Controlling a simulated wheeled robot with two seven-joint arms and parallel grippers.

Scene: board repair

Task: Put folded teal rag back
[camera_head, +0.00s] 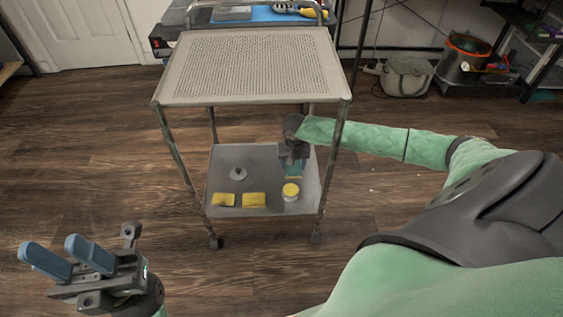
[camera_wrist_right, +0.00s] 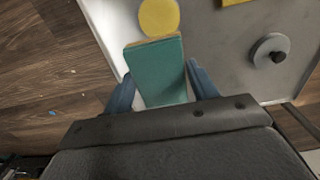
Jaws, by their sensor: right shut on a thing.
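The folded teal rag (camera_head: 293,173) is over the right part of the cart's lower shelf (camera_head: 222,164). My right gripper (camera_head: 292,158) is shut on it, reaching in from the right under the cart's top. In the right wrist view the rag (camera_wrist_right: 160,72) sits between the two blue fingers, its tan edge beside a round yellow lid. I cannot tell whether the rag touches the shelf. My left gripper (camera_head: 68,255) is open and empty over the floor at the lower left.
On the lower shelf are a yellow-lidded jar (camera_head: 290,191), two yellow blocks (camera_head: 223,200) (camera_head: 254,200) and a grey round piece with a knob (camera_head: 238,173). The shelf's middle is bare.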

